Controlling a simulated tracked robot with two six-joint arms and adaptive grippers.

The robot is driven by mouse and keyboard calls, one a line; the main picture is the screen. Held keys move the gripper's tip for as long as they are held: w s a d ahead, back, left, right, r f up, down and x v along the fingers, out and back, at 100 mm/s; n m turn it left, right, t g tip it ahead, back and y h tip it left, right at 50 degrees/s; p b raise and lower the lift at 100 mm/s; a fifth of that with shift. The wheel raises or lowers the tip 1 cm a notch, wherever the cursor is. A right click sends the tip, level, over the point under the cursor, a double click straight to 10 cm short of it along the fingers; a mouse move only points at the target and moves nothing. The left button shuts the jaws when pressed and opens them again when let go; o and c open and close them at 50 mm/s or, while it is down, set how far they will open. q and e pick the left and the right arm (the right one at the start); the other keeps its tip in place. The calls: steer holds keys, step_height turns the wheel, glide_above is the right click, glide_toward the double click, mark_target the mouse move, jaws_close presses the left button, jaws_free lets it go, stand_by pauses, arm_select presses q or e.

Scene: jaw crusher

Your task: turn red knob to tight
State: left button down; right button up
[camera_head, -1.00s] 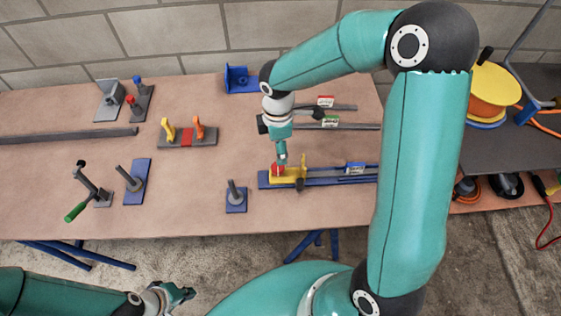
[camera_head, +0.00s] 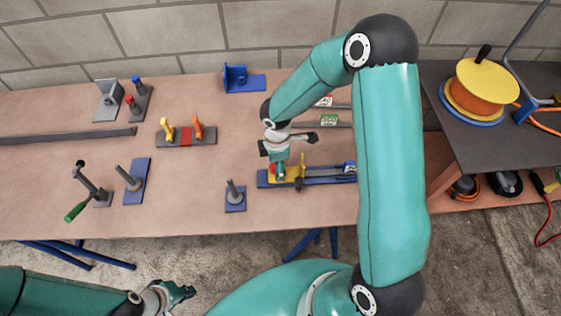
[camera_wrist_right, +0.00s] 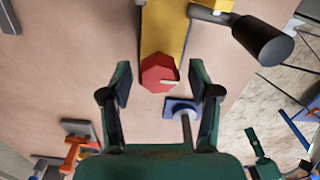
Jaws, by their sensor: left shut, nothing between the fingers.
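The red knob (camera_wrist_right: 160,73) is faceted, with a pale pointer mark on its face. It sits at the end of a yellow block (camera_wrist_right: 164,25) on a blue base (camera_head: 325,177). My right gripper (camera_head: 279,172) points down over the knob and hides most of it in the head view. In the right wrist view its two fingers (camera_wrist_right: 160,84) are apart, one on each side of the knob, with gaps visible; I cannot tell how their tips stand in depth. My left gripper (camera_head: 180,292) is shut and empty, low in front of the bench.
A dark-grey lever (camera_wrist_right: 262,40) stands beside the yellow block. A blue plate with a grey post (camera_head: 235,197) is just left of the blue base. Farther left are a green-handled clamp (camera_head: 88,190) and pegs with red and blue tops (camera_head: 133,97). An orange reel (camera_head: 484,82) stands right.

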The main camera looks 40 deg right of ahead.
steer(key=c, duration=0.8)
steer(key=shift+d, duration=0.4)
steer(key=shift+c, duration=0.3)
steer(key=shift+a+f, duration=0.1)
steer(key=shift+a, duration=0.2)
steer(key=shift+a+f+m+b, duration=0.15)
steer(key=shift+m+b, duration=0.45)
steer(key=shift+b, duration=0.35)
steer(key=m+b, duration=0.7)
steer(key=b, duration=0.1)
steer(key=shift+m, duration=0.3)
steer(key=m+b, duration=0.2)
steer(key=m, duration=0.1)
steer(key=m+b, duration=0.2)
steer(key=shift+r, duration=0.25)
steer(key=shift+w+r+m+b, duration=0.1)
steer(key=shift+m+b, duration=0.95)
steer(key=shift+m, duration=1.05)
